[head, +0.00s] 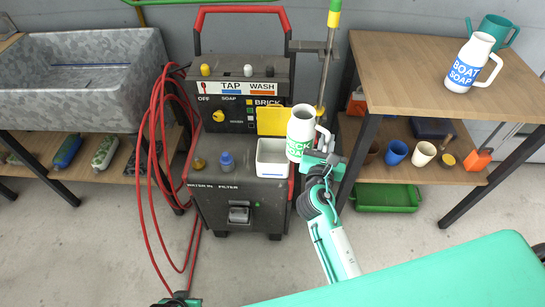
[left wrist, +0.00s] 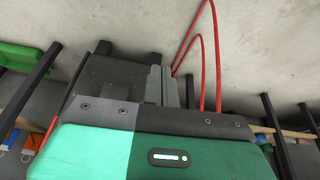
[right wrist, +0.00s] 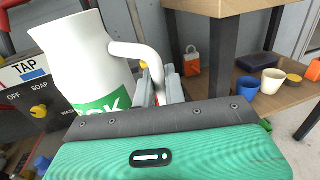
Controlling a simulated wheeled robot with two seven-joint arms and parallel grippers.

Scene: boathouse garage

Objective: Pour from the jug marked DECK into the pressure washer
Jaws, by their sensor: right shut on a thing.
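The pressure washer (head: 240,205) is a dark grey box with a control panel (head: 240,90). On its top is an open white tank (head: 272,158) with a raised yellow flap (head: 271,121) behind it. The white jug (head: 300,125) has a green label, partly hidden, ending in "CK" above "SOAP". My right gripper (head: 322,160) is shut on its handle and holds it roughly upright, just right of the tank. The jug also shows in the right wrist view (right wrist: 85,55). My left gripper (left wrist: 161,86) is shut and empty, low in front of the washer.
A white jug (head: 470,62) marked BOAT SOAP and a green watering can (head: 495,30) stand on the right bench (head: 430,90). Cups sit on its lower shelf. Red hose (head: 155,150) hangs left of the washer, beside a metal sink (head: 80,80). A blue cap (head: 227,161) is on the washer.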

